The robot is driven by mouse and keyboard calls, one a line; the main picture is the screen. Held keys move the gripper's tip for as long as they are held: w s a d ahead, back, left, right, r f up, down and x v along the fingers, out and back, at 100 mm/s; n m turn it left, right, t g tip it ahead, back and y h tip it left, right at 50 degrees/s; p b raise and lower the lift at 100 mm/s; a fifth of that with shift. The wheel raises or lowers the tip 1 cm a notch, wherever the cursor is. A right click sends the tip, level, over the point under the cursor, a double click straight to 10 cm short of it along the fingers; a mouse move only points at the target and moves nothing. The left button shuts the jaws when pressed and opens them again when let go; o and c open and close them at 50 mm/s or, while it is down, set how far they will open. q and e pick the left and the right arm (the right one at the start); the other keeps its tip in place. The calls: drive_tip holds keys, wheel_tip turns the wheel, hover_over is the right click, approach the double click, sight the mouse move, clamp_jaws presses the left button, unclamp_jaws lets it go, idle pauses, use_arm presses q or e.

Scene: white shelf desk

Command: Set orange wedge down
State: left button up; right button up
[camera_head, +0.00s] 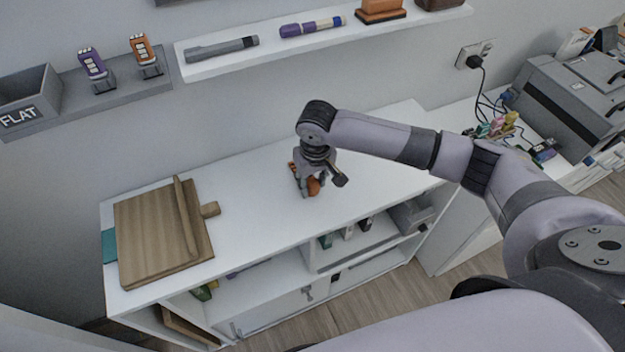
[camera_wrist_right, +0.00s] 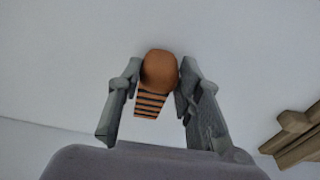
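The orange wedge (camera_wrist_right: 159,72) has a rounded orange top and a dark-striped part. In the right wrist view it lies between the two fingers of my right gripper (camera_wrist_right: 158,85), and the fingers appear to touch its sides. In the head view the gripper (camera_head: 308,188) points down over the middle of the white desk top (camera_head: 255,190), with part of the orange wedge (camera_head: 313,186) showing behind and between the fingers. The wedge is at or very near the desk surface; I cannot tell whether it touches. My left gripper is not in view.
A wooden board (camera_head: 150,235) with a raised edge lies on the desk's left end. The desk top around the gripper is clear. A wall shelf (camera_head: 215,67) holds a grey marker and a purple one. A grey tray labelled FLAT (camera_head: 30,100) is at the left. A printer (camera_head: 560,105) stands right.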

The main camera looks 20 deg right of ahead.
drive_tip(key=o, duration=0.5)
